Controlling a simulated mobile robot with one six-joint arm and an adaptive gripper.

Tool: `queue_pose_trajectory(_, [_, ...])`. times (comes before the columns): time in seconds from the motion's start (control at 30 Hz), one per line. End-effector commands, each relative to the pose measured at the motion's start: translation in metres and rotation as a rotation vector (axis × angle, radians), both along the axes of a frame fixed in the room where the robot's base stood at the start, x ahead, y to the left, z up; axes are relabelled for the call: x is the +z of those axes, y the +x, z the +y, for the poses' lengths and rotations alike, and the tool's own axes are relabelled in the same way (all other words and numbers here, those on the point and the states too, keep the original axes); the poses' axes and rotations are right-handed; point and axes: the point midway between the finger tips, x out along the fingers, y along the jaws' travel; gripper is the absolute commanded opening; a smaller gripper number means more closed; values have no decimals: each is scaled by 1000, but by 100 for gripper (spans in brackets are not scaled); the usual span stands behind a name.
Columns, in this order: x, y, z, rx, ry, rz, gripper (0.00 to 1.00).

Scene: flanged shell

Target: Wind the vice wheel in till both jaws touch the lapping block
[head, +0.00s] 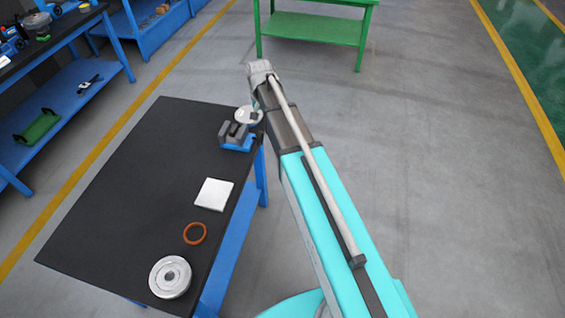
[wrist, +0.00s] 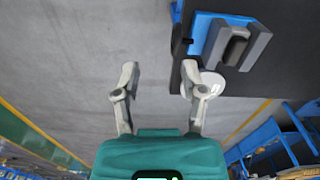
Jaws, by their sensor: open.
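The vice has a blue base (head: 236,145) and grey jaws (head: 225,131), and stands at the far right edge of the black-topped bench. In the wrist view its base (wrist: 203,32) and grey jaw (wrist: 257,46) lie at upper right. A dark block between the jaws, seemingly the lapping block (wrist: 236,47), shows there; any gaps beside it are too small to judge. The pale round vice wheel (head: 247,116) also shows in the wrist view (wrist: 213,83). My gripper (wrist: 160,78) is open and empty; its right finger overlaps the wheel's left edge in view, contact unclear.
The black bench top (head: 110,190) also holds a white square plate (head: 214,194), an orange ring (head: 195,233) and a round flanged metal part (head: 171,278). A green table (head: 312,27) stands behind. Open grey floor lies right of the bench.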

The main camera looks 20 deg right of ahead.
Motion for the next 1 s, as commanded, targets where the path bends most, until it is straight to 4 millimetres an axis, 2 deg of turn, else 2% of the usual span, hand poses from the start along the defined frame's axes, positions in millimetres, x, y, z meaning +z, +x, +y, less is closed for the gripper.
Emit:
queue_pose_trajectory(0.03, [-1, -11, -1, 12, 0, 0, 54])
queue_pose_trajectory(1.0, [-7, -147, -10, 284, -1, 0, 54])
